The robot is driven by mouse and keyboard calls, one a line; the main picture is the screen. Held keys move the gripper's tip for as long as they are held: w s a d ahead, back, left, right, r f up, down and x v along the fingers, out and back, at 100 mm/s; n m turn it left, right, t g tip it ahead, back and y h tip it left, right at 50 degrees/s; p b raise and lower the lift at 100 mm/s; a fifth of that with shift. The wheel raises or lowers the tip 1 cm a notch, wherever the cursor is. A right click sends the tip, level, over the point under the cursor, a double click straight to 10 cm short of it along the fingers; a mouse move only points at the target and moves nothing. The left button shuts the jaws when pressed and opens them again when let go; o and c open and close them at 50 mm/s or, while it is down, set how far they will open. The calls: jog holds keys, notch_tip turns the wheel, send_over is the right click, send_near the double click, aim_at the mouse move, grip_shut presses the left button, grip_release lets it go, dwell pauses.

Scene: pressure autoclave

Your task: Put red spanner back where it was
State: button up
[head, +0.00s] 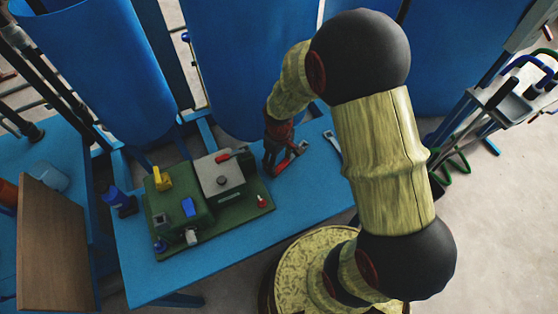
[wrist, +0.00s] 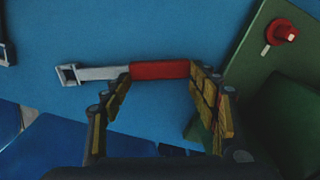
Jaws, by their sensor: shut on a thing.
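The red spanner (wrist: 160,70) has a red handle and a pale metal shaft with a square open end at the left in the wrist view. My gripper (wrist: 159,78) is shut on it, with one finger by the shaft end of the handle and the other by the handle's far end. In the head view my gripper (head: 276,150) is low over the blue table (head: 240,247), and the red spanner (head: 290,158) shows partly beside the fingers. I cannot tell whether the spanner touches the table top.
A green base (head: 222,222) with valves and a red lever (head: 224,157) stands left of my gripper. A metal spanner (head: 333,141) lies to the right. Blue tanks (head: 235,60) rise behind the table. A tool rack (head: 515,105) is at far right. The table's front right is clear.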

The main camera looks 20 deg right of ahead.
jog(key=shift+f, duration=0.1)
jog(key=o, duration=1.8)
jog(key=shift+o, duration=0.5)
notch_tip(320, 180, up, 12)
